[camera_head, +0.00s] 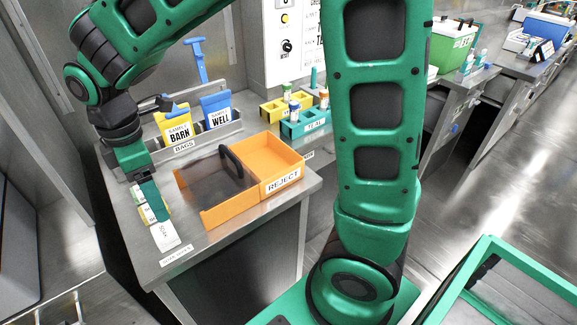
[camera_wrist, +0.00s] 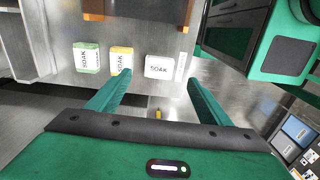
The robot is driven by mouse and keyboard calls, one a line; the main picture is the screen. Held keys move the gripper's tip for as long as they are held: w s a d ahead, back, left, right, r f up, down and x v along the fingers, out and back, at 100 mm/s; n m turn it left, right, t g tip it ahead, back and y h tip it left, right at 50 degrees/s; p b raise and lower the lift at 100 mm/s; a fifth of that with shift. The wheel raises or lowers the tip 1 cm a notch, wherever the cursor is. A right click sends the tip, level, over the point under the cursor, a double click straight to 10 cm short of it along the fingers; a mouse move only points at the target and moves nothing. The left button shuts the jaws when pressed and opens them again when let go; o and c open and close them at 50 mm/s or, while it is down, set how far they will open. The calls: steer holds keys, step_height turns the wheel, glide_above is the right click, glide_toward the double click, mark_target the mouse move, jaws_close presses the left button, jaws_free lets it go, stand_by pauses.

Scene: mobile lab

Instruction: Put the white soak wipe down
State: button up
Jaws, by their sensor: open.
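The white soak wipe (camera_head: 165,237) lies flat on the steel bench near its front left corner, beside the bench label. In the wrist view the white soak wipe (camera_wrist: 159,67) shows ahead of the fingertips, in the span between them, with its SOAK print readable. My gripper (camera_head: 160,214) is open and empty above the row of wipes; its two green fingers stand wide apart in the wrist view (camera_wrist: 159,80). A yellow-edged wipe (camera_wrist: 121,60) and a green-edged wipe (camera_wrist: 87,59) lie in line with the white one. In the head view my fingers partly cover these two.
An orange REJECT box (camera_head: 225,212) with a dark sliding lid (camera_head: 208,180) stands just right of the wipes. Behind are the BAGS rack (camera_head: 215,133) with yellow and blue bags, and yellow and teal tube racks (camera_head: 303,128). The bench's front edge is close.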

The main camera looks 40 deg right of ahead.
steer(key=s+d+r+m, duration=0.15)
steer(key=d+m, duration=0.35)
steer(key=d, duration=0.5)
steer(key=s+d+r+m, duration=0.15)
steer(key=d+m, duration=0.35)
steer(key=d, duration=0.5)
steer(key=s+d+f+m, duration=0.1)
steer(key=s+d+m, duration=1.2)
steer(key=s, duration=0.5)
steer(key=shift+d+m, duration=0.3)
steer(key=shift+m, duration=0.1)
steer(key=shift+f, duration=0.1)
steer(key=shift+w+f, duration=0.25)
steer(key=shift+w, duration=0.45)
